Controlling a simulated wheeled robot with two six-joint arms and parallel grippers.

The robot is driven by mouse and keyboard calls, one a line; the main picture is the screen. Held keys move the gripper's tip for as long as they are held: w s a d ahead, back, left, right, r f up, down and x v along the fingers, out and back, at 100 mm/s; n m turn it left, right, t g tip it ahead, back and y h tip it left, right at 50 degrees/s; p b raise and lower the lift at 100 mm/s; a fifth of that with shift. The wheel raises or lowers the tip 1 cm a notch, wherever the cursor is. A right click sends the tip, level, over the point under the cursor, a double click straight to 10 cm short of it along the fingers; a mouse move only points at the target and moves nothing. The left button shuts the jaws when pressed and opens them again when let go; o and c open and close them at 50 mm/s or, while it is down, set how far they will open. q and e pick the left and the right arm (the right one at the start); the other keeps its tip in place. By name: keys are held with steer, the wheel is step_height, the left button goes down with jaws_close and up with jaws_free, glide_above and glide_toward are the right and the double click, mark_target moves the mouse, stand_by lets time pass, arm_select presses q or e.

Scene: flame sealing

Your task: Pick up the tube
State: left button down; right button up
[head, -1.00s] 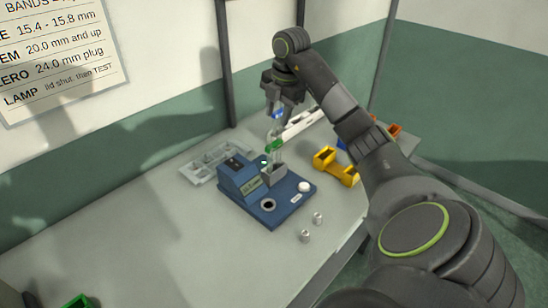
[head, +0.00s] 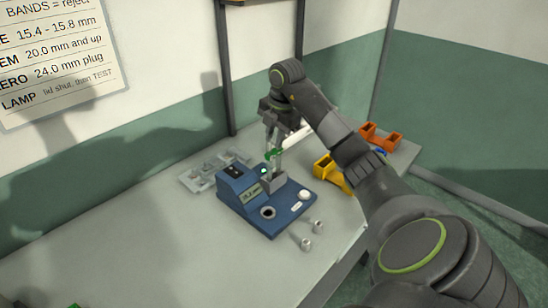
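My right gripper (head: 274,146) points down over the grey block (head: 274,182) on the blue gauge (head: 272,215). Its fingertips are small and partly merged with a green part (head: 274,155) just above that block. I cannot tell whether they are open or closed. A tube is not clearly distinguishable there; the green part may belong to one. My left gripper is not in view.
Two small metal pieces (head: 305,243) lie on the bench in front of the gauge. A grey tray (head: 197,180) is behind it at left. Yellow (head: 328,173) and orange (head: 381,137) holders stand at right.

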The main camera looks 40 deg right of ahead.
jaws_close()
